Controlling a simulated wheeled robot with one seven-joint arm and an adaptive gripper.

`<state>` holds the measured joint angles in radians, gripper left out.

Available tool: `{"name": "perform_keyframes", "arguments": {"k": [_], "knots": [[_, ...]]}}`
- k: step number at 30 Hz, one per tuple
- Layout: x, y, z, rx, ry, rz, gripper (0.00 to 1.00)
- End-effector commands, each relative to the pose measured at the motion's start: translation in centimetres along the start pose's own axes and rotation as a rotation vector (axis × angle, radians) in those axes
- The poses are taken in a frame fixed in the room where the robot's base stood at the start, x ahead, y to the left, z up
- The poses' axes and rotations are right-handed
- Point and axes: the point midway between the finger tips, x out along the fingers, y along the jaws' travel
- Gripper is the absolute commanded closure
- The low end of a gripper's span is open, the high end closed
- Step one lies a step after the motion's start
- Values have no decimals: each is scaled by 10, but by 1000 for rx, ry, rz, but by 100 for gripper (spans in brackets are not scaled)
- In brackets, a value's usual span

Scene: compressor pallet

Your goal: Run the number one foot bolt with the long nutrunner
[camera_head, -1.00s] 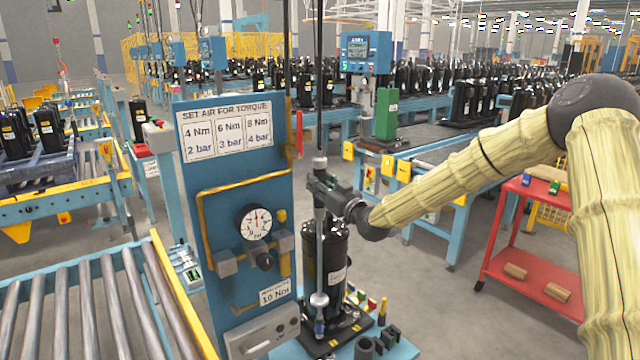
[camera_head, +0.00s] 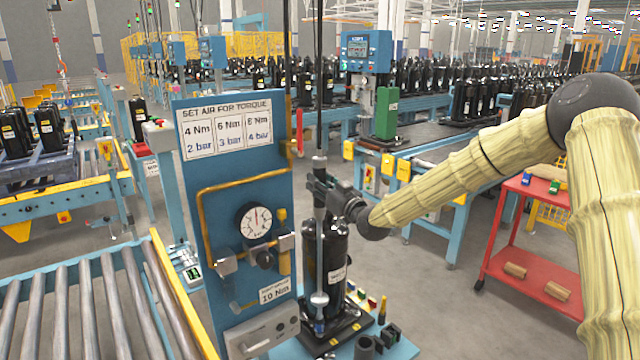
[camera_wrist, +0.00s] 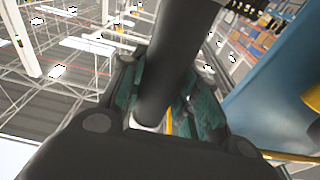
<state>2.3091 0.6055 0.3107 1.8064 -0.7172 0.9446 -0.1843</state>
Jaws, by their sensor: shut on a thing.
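My gripper (camera_head: 322,190) is shut on the long nutrunner (camera_head: 319,250), a slim upright grey tool hanging on a black line from above. The nutrunner's lower end (camera_head: 319,322) is at the base of a black compressor (camera_head: 333,262), at its front left foot. I cannot tell whether the tip sits on a bolt head; the bolt itself is hidden. In the wrist view the dark tool shaft (camera_wrist: 178,65) runs up between my gripper fingers (camera_wrist: 150,125).
A blue panel (camera_head: 190,230) stands close on the left, with a torque chart (camera_head: 226,130), a pressure gauge (camera_head: 254,220) and a 10 Nm label (camera_head: 274,291). Black sockets (camera_head: 378,340) stand right of the compressor. A red cart (camera_head: 525,262) is farther right.

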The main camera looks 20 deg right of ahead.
Motion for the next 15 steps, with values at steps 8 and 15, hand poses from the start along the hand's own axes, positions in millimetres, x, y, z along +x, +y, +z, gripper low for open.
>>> {"name": "perform_keyframes", "arguments": {"k": [8, 15], "knots": [[0, 0, 2, 0, 4, 0, 100], [0, 0, 5, 0, 4, 0, 100]]}}
